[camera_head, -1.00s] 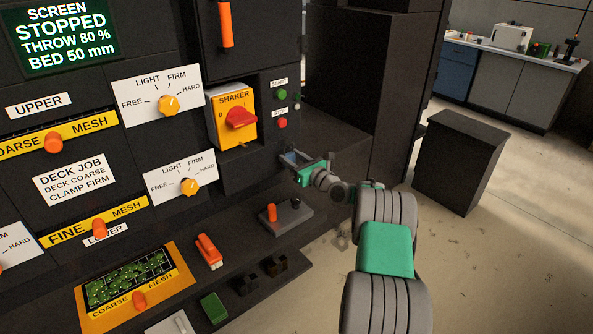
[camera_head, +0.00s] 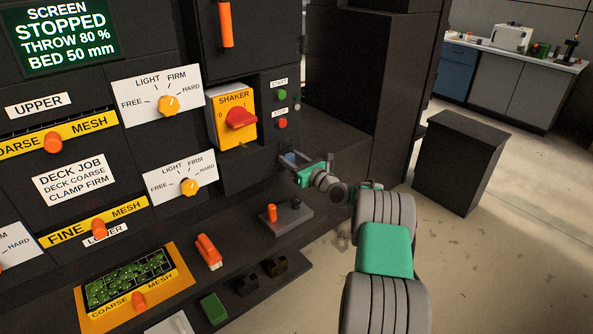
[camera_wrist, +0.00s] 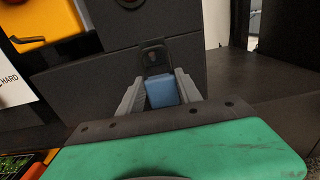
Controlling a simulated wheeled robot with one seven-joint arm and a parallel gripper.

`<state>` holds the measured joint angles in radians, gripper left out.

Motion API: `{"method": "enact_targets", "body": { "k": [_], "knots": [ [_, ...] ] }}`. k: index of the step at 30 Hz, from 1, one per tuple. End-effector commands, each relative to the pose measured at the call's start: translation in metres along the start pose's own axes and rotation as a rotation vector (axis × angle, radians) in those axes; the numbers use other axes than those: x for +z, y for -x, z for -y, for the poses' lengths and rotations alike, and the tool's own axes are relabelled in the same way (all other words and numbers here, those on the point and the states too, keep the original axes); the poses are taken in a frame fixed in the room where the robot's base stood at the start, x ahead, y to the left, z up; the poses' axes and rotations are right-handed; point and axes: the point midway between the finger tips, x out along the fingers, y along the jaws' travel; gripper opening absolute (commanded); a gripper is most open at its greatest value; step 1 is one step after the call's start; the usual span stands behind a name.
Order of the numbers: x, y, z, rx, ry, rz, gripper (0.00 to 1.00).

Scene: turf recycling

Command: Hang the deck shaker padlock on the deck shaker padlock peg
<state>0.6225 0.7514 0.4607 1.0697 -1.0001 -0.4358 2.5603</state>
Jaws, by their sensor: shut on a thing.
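My gripper (camera_head: 287,163) is in front of the dark machine panel, to the lower right of the shaker switch (camera_head: 232,117). In the wrist view its two grey fingers (camera_wrist: 160,90) are shut on the blue padlock body (camera_wrist: 161,93). The padlock's dark shackle (camera_wrist: 153,50) stands up beyond the fingertips, against the dark panel. The padlock is small and partly hidden by the fingers in the head view. I cannot make out the padlock peg clearly, and cannot tell whether the shackle touches anything.
The green start button (camera_head: 282,95) and red stop button (camera_head: 282,123) are on the panel above my gripper. A grey block with an orange handle (camera_head: 272,213) sits on the ledge below. A dark box (camera_head: 459,162) stands on the floor to the right.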

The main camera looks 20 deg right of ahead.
Motion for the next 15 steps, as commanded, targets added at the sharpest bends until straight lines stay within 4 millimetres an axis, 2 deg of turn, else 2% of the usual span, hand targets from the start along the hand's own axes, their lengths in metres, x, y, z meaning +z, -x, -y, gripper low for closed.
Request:
{"method": "enact_targets", "body": {
  "k": [5, 6, 15],
  "knots": [
    [-0.0025, 0.0000, 0.0001, 0.000, 0.000, 0.001, 0.00],
    [-0.0019, -0.0001, 0.0001, 0.000, 0.000, 0.001, 0.44],
    [-0.0022, 0.0000, 0.0001, 0.000, 0.000, 0.000, 0.67]
  ]
}}
